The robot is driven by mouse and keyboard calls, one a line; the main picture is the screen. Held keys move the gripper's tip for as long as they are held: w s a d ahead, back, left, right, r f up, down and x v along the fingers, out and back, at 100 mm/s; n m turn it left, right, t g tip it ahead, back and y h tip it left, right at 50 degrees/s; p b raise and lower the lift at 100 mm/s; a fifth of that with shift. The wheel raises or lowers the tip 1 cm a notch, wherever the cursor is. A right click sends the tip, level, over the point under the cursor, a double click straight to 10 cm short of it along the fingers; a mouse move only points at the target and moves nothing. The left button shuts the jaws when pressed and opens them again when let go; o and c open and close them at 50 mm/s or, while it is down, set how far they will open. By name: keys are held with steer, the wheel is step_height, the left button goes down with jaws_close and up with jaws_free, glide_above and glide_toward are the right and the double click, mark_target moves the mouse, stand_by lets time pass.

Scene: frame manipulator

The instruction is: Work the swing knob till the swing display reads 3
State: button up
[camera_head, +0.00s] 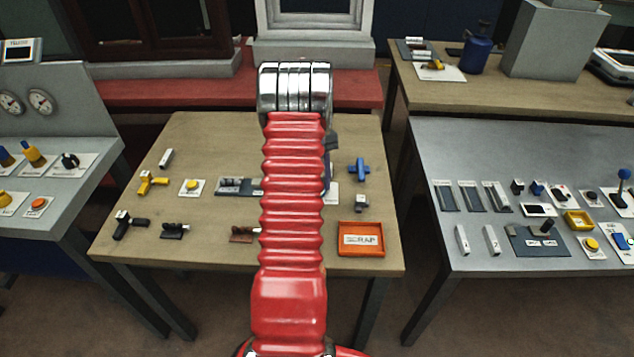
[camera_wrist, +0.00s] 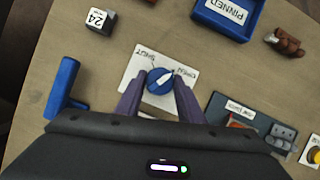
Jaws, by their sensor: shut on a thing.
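The knob (camera_wrist: 161,80) is round and blue with a white pointer bar, on a white plate (camera_wrist: 137,66) with small printed words, hard to read. The pointer slants up to the right in the wrist view. My gripper (camera_wrist: 160,79) has its two purple fingers on either side of the knob, shut on it. I cannot make out a swing display reading in either view.
In the wrist view a blue T-shaped part (camera_wrist: 63,90) stands left, a cube marked 24 (camera_wrist: 99,20) upper left, a blue PINNED tray (camera_wrist: 249,27) above, and a grey panel (camera_wrist: 222,108) right. An orange SCRAP tray (camera_head: 361,252) sits at the wooden table's front right.

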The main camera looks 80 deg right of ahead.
steer(key=shift+s+m+t, duration=0.15)
steer(key=shift+m+t, duration=0.45)
steer(key=shift+m, duration=1)
steer(key=o, duration=1.1)
steer(key=shift+c, duration=0.2)
steer(key=v, duration=1.3)
steer(key=shift+d+r, duration=0.2)
steer(key=shift+d, duration=0.25)
steer(key=shift+d, duration=0.1)
